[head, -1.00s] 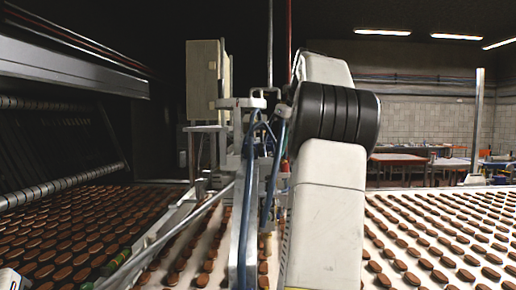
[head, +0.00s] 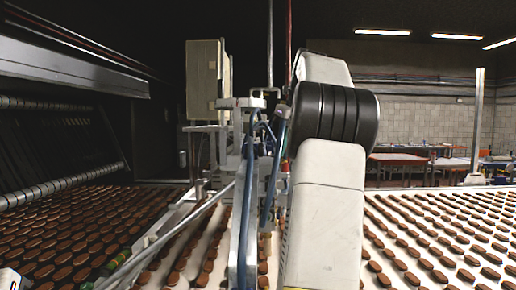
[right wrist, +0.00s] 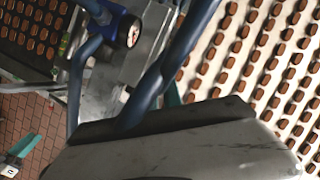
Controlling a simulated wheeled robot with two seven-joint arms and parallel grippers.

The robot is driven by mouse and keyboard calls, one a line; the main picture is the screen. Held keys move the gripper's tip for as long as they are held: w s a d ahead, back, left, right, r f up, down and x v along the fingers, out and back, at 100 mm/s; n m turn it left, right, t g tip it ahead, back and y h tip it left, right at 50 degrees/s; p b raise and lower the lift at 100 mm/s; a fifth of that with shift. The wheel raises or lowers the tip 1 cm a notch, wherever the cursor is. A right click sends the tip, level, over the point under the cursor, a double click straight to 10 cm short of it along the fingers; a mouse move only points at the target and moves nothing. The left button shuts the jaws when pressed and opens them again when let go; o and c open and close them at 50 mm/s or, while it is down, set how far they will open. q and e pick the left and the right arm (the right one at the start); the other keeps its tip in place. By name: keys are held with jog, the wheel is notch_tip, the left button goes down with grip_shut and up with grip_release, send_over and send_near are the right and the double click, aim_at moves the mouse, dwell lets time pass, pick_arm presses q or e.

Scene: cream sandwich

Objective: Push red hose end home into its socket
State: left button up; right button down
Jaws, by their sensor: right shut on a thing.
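In the head view my right arm reaches in at the centre, and its gripper (head: 287,160) is mostly hidden behind its own links. A small red piece, the red hose end (head: 285,167), shows at the arm's left edge, beside the metal frame; my right gripper is shut on it. The grip and the socket are hidden, so I cannot tell how the end sits. In the right wrist view a teal finger (right wrist: 171,96) shows past the grey gripper body, behind a blue hose (right wrist: 165,70). My left gripper (right wrist: 20,152) is partly seen at lower left; its jaws are unclear.
A metal frame (head: 240,215) with blue hoses (head: 272,180) stands just left of my right arm. A beige cabinet (head: 203,80) stands behind it. Conveyors with rows of brown biscuits (head: 440,235) lie on both sides. A round gauge (right wrist: 132,33) is close in the right wrist view.

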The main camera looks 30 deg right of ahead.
jog(key=shift+f, duration=0.9)
jog(key=shift+r, duration=0.1)
jog(key=shift+r, duration=0.45)
dwell(0.6)
jog(key=shift+f, duration=0.5)
dwell(0.6)
jog(key=c, duration=1.4)
grip_release()
jog(key=shift+f, duration=0.1)
jog(key=shift+a+f, duration=0.1)
